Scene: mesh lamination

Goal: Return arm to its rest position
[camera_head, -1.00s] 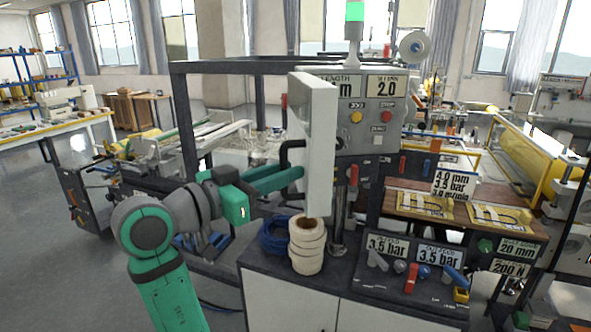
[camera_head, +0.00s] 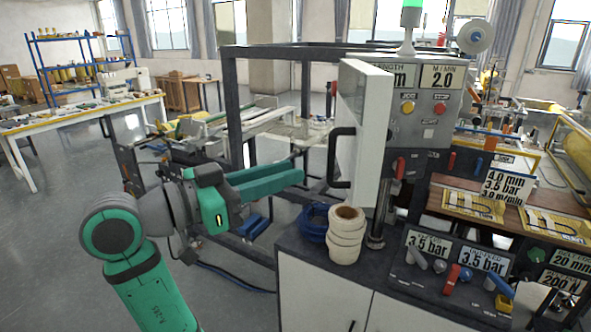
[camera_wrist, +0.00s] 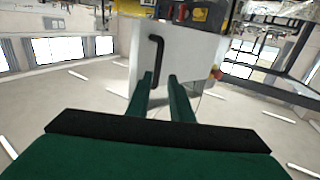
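My arm is green and grey and reaches in from the lower left of the head view. My gripper (camera_head: 302,174) has two green fingers pointing right, with nothing between them. In the wrist view the fingers (camera_wrist: 161,84) are apart with a visible gap, so the gripper is open. The white panel door (camera_head: 372,140) stands swung out from the grey control box. Its black handle (camera_head: 339,158) is just right of my fingertips, and clear space separates them. The handle also shows in the wrist view (camera_wrist: 158,60), beyond the fingertips.
White tape rolls (camera_head: 346,235) and a blue coil (camera_head: 314,222) sit on the cabinet top below the door. The control box (camera_head: 425,110) and switch panels fill the right. A dark machine frame (camera_head: 235,110) stands behind my gripper. Open floor lies to the left.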

